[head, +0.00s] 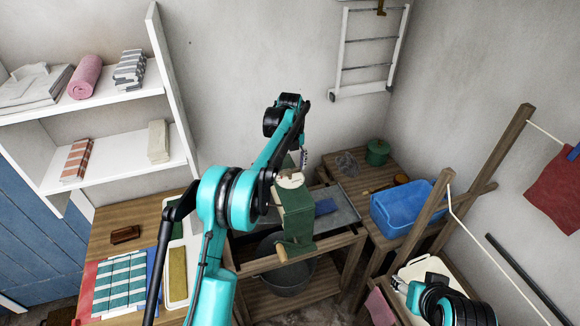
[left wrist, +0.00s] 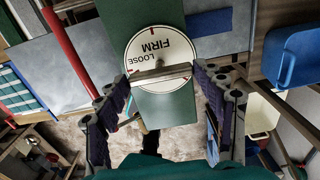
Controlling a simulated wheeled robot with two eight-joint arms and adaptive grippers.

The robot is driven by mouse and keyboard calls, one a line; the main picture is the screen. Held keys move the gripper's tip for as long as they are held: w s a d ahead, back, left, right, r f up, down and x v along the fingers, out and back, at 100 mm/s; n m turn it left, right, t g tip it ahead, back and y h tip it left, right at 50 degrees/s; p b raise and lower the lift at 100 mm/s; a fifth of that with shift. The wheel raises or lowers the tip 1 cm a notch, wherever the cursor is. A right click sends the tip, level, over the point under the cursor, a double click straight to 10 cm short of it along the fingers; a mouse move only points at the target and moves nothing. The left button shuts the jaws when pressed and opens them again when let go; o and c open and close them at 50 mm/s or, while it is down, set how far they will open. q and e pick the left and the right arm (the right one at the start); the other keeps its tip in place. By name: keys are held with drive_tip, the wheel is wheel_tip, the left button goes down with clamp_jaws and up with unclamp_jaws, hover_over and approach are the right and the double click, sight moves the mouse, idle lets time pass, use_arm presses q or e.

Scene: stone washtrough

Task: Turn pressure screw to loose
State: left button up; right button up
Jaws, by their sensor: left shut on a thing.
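The pressure screw has a pale round dial (left wrist: 165,45) marked LOOSE and FIRM, with red marks, and a crossbar (left wrist: 160,77) over it. The lettering is upside down in the left wrist view. In the head view the dial (head: 289,181) tops a green wringer (head: 298,215). My left gripper (left wrist: 160,82) is shut on the crossbar, one finger at each end. In the head view the arm partly hides the left gripper (head: 303,160). My right gripper (head: 400,285) is at the lower right, away from the wringer; its jaws are too small to read.
A bucket (head: 285,275) stands under the wringer's bench. A blue basin (head: 402,208) and a green pot (head: 377,152) are on a table to the right. Wooden posts (head: 420,232) and a cord stand near my right arm. Folded cloths (head: 120,284) lie on the left table.

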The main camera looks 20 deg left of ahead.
use_arm(q)
drive_tip(key=o, duration=1.2)
drive_tip(key=shift+c, duration=0.2)
drive_tip(key=shift+r, duration=0.1)
wheel_tip(320, 180, up, 12)
